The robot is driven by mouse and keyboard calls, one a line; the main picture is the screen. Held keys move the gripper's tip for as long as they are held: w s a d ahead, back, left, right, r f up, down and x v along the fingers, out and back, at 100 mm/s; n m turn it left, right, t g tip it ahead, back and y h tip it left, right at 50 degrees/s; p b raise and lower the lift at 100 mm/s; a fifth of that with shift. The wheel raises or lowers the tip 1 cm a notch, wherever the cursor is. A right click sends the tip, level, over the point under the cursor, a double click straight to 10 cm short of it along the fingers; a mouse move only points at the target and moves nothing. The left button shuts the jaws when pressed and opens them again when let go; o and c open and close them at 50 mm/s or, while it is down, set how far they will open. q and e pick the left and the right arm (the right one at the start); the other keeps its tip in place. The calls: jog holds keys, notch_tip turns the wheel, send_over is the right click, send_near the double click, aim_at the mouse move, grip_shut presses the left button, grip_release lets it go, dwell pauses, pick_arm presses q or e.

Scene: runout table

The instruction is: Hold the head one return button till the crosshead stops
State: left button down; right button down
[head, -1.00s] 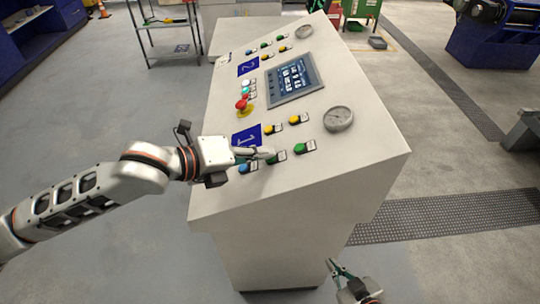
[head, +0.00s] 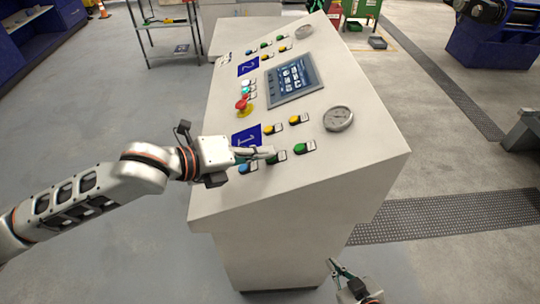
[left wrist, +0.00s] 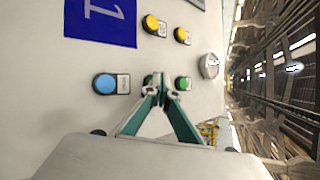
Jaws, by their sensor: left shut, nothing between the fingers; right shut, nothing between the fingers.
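The head one group, marked by a blue plate with a 1 (head: 246,136), is on the near half of the sloped panel. It has a blue button (head: 244,168), a green button (head: 299,148), another green button (head: 277,157) between them, and two yellow buttons. The labels are too small to read. My left gripper (head: 270,152) is shut and empty, its tips at the middle green button. In the left wrist view the tips (left wrist: 155,84) hide that button, between blue (left wrist: 105,84) and green (left wrist: 182,83); I cannot tell whether it is pressed. My right gripper (head: 335,266) is shut, low beside the console. No crosshead is identifiable.
A screen (head: 291,77) and a red emergency stop (head: 242,103) on yellow are further up the panel. A round gauge (head: 338,118) is at the right. A second group with a blue plate (head: 248,66) is at the far end.

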pick_arm(q)
jog(key=shift+a+r+p, duration=0.35)
jog(key=shift+r+p, duration=0.45)
jog(key=shift+p, duration=0.05)
jog(key=shift+a+r+p, duration=0.25)
jog(key=shift+r+p, duration=0.4)
jog(key=r+p, duration=0.1)
jog(key=a+r+p, duration=0.1)
jog(key=r+p, duration=0.1)
jog(key=shift+a+r, duration=0.1)
jog(key=shift+a, duration=0.2)
